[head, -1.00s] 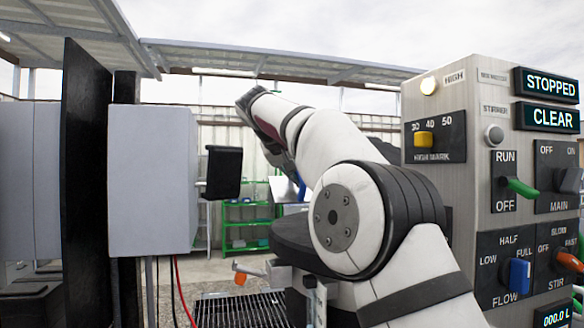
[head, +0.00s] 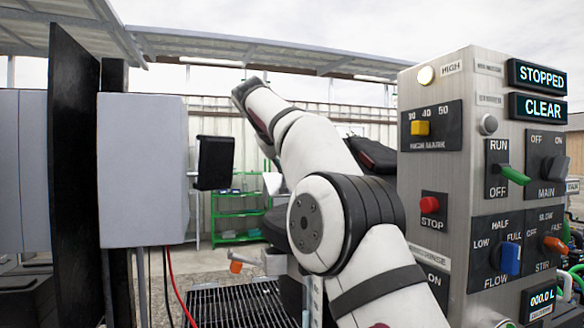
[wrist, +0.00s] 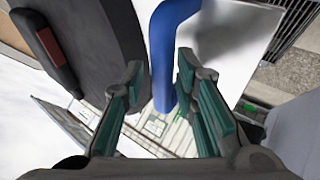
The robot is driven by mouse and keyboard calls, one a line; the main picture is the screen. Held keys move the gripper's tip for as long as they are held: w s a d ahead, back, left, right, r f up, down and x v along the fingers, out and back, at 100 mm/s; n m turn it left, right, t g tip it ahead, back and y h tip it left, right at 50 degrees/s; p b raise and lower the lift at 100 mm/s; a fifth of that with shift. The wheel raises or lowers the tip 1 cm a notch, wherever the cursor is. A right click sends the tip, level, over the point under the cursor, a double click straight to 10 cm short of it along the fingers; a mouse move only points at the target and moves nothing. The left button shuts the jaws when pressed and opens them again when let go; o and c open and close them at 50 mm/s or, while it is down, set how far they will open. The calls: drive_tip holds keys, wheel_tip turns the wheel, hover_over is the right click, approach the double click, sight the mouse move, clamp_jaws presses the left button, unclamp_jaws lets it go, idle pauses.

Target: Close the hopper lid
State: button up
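A pale, flat panel (wrist: 225,50), which looks like the hopper lid, shows in the wrist view with a thick, bent blue handle (wrist: 166,45) in front of it. My gripper (wrist: 158,72) is open, with teal-padded fingers on either side of the handle in the picture. I cannot tell whether the fingers touch it; gaps show at both sides. In the head view a small part of a pale panel (head: 273,183) shows behind my white arm. My gripper and the hopper are hidden there.
A steel control panel (head: 425,165) with switches and STOPPED and CLEAR displays stands close at the right. A grey box (head: 142,170) with a black paddle (head: 213,162) stands at the left. A green rack (head: 238,212) is behind. A floor grating (head: 240,305) lies below.

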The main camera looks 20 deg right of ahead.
idle(0.5)
drive_tip(key=v, duration=0.7)
drive_tip(key=shift+a, duration=0.15)
drive_tip(key=shift+s+r, duration=0.1)
drive_tip(key=shift+r, duration=0.05)
